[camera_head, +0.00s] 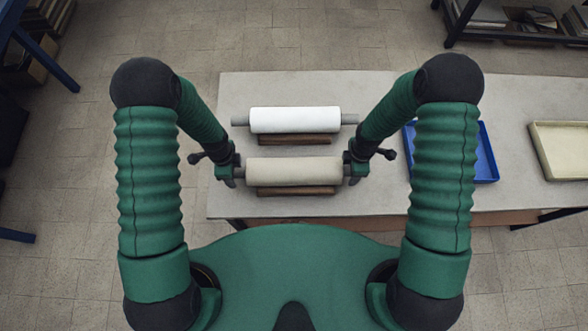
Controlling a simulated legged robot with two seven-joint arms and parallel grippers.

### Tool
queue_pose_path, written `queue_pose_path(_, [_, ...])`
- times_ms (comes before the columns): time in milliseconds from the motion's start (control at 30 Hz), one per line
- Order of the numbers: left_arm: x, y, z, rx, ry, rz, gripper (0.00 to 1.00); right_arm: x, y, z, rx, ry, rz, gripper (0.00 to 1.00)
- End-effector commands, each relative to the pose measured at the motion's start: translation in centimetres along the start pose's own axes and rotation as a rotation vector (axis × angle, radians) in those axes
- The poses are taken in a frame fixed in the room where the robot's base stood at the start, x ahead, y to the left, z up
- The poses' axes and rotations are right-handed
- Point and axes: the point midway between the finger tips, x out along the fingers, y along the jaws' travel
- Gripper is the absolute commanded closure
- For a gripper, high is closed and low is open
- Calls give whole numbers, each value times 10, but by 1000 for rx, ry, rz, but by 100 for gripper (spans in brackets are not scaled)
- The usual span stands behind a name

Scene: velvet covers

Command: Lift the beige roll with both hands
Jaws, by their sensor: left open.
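The beige roll (293,171) lies level across a brown wooden cradle (290,191) near the table's front edge. Grey rod ends stick out on both sides of it. My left gripper (234,179) is open at the roll's left rod end. My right gripper (352,177) is at the right rod end; its fingers are too small and dark to tell whether they are open or shut. Whether either gripper touches the rod cannot be told.
A white roll (295,120) with grey rod ends rests on another wooden cradle (298,140) just behind. A blue tray (485,160) and a cream tray (560,148) stand on the grey table (380,208) to the right. Shelves (510,20) stand beyond the table.

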Motion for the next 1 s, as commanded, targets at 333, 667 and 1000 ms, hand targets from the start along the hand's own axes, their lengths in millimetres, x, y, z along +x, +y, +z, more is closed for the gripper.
queue_pose_path(333, [0, 0, 0, 0, 0, 1, 56, 0, 1, 0, 0, 0, 0, 55])
queue_pose_path(667, [0, 0, 0, 0, 0, 0, 99, 0, 1, 0, 0, 1, 0, 98])
queue_pose_path(1000, [0, 0, 0, 0, 0, 0, 100, 0, 1, 0, -1, 1, 1, 100])
